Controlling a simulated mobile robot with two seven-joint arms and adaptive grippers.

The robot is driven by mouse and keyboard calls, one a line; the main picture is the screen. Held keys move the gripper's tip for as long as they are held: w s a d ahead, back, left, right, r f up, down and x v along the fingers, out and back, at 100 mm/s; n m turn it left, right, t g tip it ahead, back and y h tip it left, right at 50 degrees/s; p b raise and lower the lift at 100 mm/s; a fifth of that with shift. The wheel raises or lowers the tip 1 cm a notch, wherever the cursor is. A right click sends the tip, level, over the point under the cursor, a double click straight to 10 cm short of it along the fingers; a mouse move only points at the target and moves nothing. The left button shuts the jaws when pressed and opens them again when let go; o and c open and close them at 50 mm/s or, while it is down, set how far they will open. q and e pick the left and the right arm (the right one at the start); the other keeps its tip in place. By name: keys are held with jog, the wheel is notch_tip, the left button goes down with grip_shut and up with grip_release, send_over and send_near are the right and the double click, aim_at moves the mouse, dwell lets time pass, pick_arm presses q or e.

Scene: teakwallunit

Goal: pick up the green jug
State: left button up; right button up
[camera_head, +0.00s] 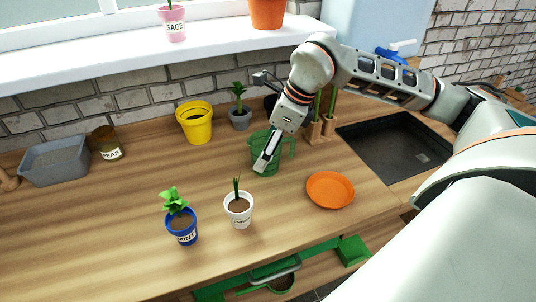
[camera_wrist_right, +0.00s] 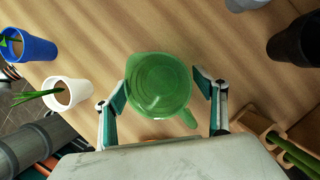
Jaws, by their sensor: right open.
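The green jug (camera_head: 257,141) stands on the wooden counter, in the middle of the head view, partly hidden behind my right gripper (camera_head: 266,160). In the right wrist view the round green jug (camera_wrist_right: 158,84) is seen from above, with its handle pointing to the lower right. The open fingers of my right gripper (camera_wrist_right: 163,92) are on either side of the jug, with a small gap visible at the right finger. Whether the left finger touches the jug I cannot tell. My left gripper is not in view.
A white pot (camera_head: 239,211) and a blue mint pot (camera_head: 182,227) stand in front. An orange saucer (camera_head: 330,190) lies to the right, before the dark sink (camera_head: 395,145). Behind are a yellow pot (camera_head: 198,127), a grey plant pot (camera_head: 240,119) and a wooden holder (camera_head: 318,131).

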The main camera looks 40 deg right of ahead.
jog(key=shift+r, duration=0.1)
jog(key=c, duration=1.3)
jog(key=shift+r, duration=0.1)
jog(key=shift+c, duration=0.2)
